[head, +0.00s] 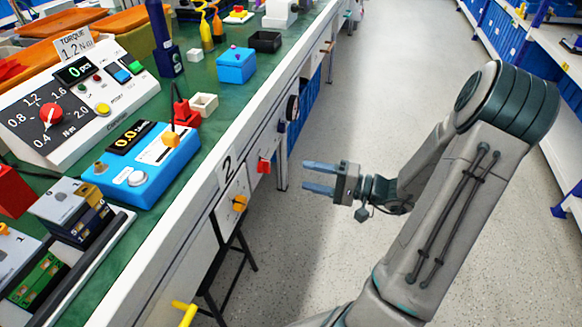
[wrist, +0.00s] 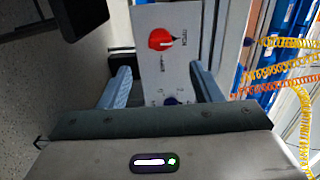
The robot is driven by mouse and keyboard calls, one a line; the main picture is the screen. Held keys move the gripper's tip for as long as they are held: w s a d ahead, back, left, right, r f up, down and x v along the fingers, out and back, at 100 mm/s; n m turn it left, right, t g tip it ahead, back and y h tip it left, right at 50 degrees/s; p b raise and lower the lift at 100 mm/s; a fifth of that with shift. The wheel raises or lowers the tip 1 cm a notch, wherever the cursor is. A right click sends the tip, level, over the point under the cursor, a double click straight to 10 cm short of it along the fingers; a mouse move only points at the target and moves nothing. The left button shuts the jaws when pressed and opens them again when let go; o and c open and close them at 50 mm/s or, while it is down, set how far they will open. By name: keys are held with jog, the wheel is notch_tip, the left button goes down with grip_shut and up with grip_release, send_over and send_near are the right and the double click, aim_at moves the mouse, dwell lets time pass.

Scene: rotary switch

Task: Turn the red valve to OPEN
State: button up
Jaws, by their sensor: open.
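The red valve (head: 263,165) is a small red knob on the white front side of the workbench in the head view. In the wrist view a red knob (wrist: 161,39) with a pale mark sits on a white panel (wrist: 150,70), ahead of and between my fingers; its lettering is too small to read. My gripper (head: 305,177) has two blue fingers, spread apart and empty, pointing at the bench front. It is to the right of the red valve with a clear gap. In the wrist view my gripper (wrist: 161,80) shows both fingers apart, with nothing between them.
A blue tester (head: 142,170) and a torque unit with a red dial (head: 50,115) stand on top. The aisle floor (head: 345,120) is clear.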

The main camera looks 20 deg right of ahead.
jog(key=v, duration=0.4)
jog(key=shift+p, duration=0.3)
jog(key=s+a+r+n+g+h+p, duration=0.35)
jog(key=a+r+g+p, duration=0.25)
jog(key=r+p, duration=0.2)
jog(key=s+a+r+n+g+h+p, duration=0.2)
jog(key=s+a+r+g+p, duration=0.25)
jog(key=a+r+p, duration=0.35)
jog(key=s+d+r+t+h+p, duration=0.1)
jog(key=s+r+h+p, duration=0.1)
jog(key=r+h+p, duration=0.2)
jog(key=s+d+r+n+t+h+p, duration=0.1)
jog(key=r+h+p, duration=0.4)
jog(key=r+p, duration=0.5)
notch_tip(320, 180, up, 10)
jog(key=shift+s+f+t+p, duration=0.15)
jog(key=shift+s+t+p, duration=0.25)
jog(key=shift+s, duration=0.1)
